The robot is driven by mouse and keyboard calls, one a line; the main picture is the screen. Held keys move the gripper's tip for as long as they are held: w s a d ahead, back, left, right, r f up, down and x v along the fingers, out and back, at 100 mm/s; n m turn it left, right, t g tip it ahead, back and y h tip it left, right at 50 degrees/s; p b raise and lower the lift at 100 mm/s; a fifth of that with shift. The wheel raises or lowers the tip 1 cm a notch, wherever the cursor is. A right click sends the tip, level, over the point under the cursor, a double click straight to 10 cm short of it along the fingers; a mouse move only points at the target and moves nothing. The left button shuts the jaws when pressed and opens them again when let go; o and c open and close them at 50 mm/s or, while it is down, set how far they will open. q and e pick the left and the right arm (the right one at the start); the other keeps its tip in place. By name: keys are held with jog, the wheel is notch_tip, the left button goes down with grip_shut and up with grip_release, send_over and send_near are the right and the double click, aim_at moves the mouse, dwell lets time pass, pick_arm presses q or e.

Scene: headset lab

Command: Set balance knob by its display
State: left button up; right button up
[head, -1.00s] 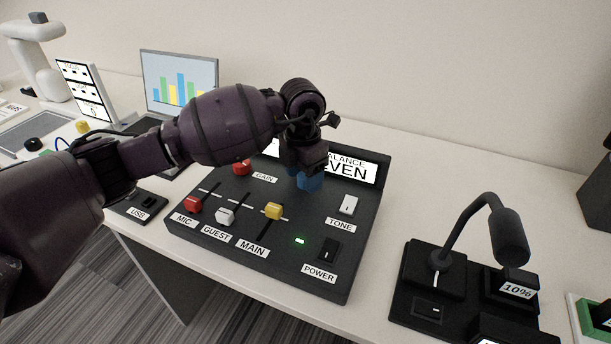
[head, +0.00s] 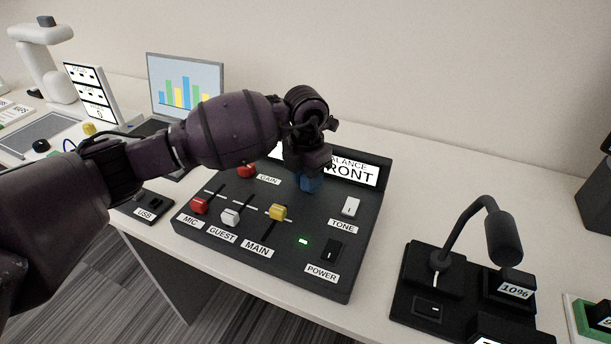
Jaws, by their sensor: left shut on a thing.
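The black mixer panel (head: 275,258) lies on the white desk. Its display (head: 352,172) at the back right reads BALANCE above a larger word ending in "RONT"; my left arm covers the left part. The blue balance knob (head: 308,184) sits just in front of the display, partly hidden. My left gripper (head: 308,174) reaches down from above and is shut on the blue knob; its fingertips are mostly hidden by the wrist. My right gripper is not in view.
A black gooseneck microphone (head: 502,238) stands to the right.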

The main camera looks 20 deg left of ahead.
pick_arm(q)
jog(key=o, duration=0.9)
jog(key=shift+o, duration=0.2)
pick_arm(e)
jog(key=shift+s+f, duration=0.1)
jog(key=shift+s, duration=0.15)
pick_arm(q)
jog(key=shift+r, duration=0.1)
jog(key=shift+r, duration=0.35)
notch_tip(320, 180, up, 10)
jog(key=p, duration=0.2)
jog(key=shift+a, duration=0.15)
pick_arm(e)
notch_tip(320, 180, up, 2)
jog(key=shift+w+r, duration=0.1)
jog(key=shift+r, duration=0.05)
pick_arm(q)
jog(key=shift+f, duration=0.15)
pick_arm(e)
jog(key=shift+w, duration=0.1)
